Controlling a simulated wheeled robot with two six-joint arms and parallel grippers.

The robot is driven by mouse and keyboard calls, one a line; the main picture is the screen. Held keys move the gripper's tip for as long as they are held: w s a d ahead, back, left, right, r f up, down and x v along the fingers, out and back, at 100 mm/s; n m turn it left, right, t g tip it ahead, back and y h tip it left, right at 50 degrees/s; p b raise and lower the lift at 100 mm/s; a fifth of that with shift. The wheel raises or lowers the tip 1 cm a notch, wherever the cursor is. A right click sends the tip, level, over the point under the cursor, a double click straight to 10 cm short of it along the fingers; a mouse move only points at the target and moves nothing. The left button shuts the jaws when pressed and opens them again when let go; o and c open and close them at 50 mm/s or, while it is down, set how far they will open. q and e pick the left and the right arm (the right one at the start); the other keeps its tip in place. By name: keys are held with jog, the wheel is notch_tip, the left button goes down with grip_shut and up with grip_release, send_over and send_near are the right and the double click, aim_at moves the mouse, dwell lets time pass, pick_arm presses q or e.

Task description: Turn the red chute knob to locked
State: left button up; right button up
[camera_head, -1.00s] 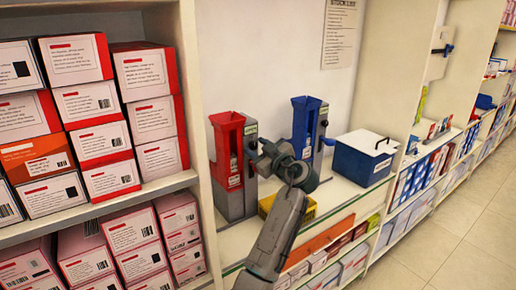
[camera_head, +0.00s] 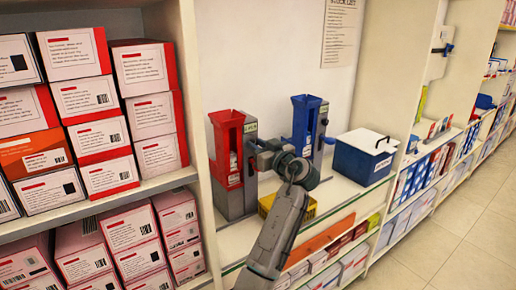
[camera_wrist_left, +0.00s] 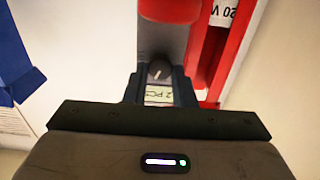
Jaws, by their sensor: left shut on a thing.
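The red chute (camera_head: 227,150) stands on the shelf counter on a grey body, and its red channel also shows in the left wrist view (camera_wrist_left: 232,50). Its knob (camera_wrist_left: 159,70) is a small dark round piece with a pale mark, seen in the left wrist view between my fingers. My left gripper (camera_head: 253,153) reaches the right side of the chute's grey body and is shut on the knob. In the head view the gripper hides the knob. Part of a label shows below the knob in the wrist view. My right gripper is not in view.
A blue chute (camera_head: 303,125) stands to the right, behind my left wrist. A blue box with a white lid (camera_head: 363,156) is further right. A yellow bin (camera_head: 308,211) sits partly behind my arm. Boxes fill the shelves (camera_head: 150,187) at left.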

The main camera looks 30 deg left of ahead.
pick_arm(q)
jog(key=shift+m, duration=1)
jog(key=m, duration=0.2)
jog(key=shift+w+m+p, duration=0.1)
jog(key=shift+m+p, duration=0.2)
jog(key=shift+p, duration=0.1)
jog(key=shift+m, duration=0.5)
jog(key=m+p, duration=0.2)
jog(key=m, duration=0.2)
jog(key=m+p, duration=0.2)
jog(key=m, duration=0.1)
jog(key=shift+w+f, duration=0.1)
jog(key=shift+m, duration=0.3)
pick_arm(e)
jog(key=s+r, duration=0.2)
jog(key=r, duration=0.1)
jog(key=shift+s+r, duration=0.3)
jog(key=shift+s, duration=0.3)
